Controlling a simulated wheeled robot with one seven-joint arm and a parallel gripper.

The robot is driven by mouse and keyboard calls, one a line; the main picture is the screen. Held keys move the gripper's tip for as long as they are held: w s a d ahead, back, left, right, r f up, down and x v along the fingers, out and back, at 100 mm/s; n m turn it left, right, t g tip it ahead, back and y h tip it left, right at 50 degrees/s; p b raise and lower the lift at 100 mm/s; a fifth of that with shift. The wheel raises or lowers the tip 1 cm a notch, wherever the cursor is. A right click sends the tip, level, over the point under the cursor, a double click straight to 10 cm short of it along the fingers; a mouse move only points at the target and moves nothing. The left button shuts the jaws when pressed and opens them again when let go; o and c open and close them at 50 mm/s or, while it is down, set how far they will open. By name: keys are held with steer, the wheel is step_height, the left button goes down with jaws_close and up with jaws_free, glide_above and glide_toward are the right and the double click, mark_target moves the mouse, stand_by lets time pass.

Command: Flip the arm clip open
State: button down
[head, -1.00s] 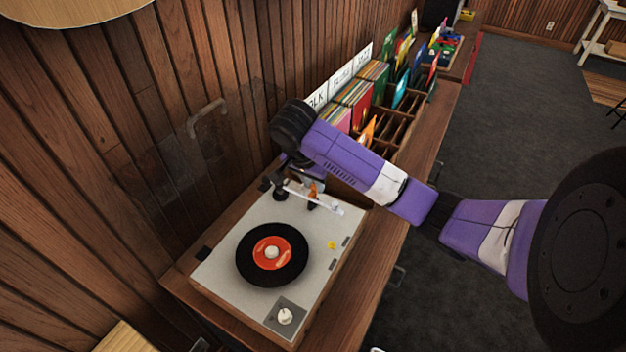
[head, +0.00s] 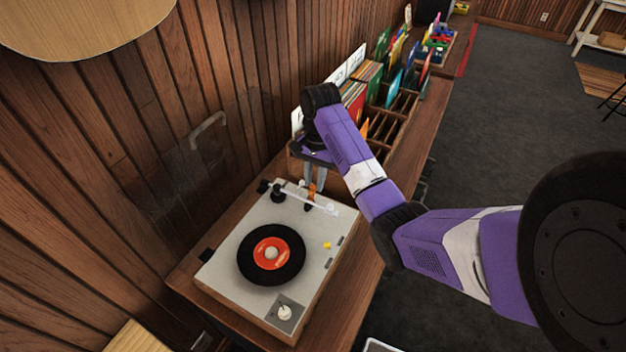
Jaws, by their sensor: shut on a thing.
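The turntable (head: 225,270) sits on the wooden counter with a black record (head: 250,271) with a red label on its platter. The white tonearm (head: 298,195) lies along the far side of the deck, from its dark pivot (head: 278,195) toward the right. My gripper (head: 314,186) points down from above with grey fingers, shut on the arm clip. The fingers hide part of the clip, and whether its latch is open or closed cannot be told.
A clear dust cover (head: 185,165) stands raised against the panelled wall. A wooden record bin (head: 402,110) with several sleeves is close behind my gripper. A knob (head: 285,312) is on the deck's near corner. Grey floor (head: 520,110) is clear at right.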

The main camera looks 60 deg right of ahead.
steer(key=shift+d+f+y, duration=0.3)
steer(key=shift+d+y, duration=0.4)
steer(key=shift+y, duration=0.4)
steer(key=shift+d+f+y+b, duration=0.35)
steer(key=shift+y+b, duration=0.2)
steer(key=shift+y, duration=0.35)
steer(key=shift+d+f+y+b, duration=0.35)
steer(key=shift+y+b, duration=0.2)
steer(key=shift+y, duration=0.35)
steer(key=shift+d+f+t+y+b, duration=0.1)
steer(key=shift+d+t+y+b, duration=0.1)
steer(key=shift+t+y+b, duration=0.1)
steer(key=c, duration=1.2)
jaws_free()
steer(key=shift+s, duration=0.1)
steer(key=b+v, duration=0.1)
steer(key=v, duration=0.6)
steer(key=shift+d+r, duration=0.25)
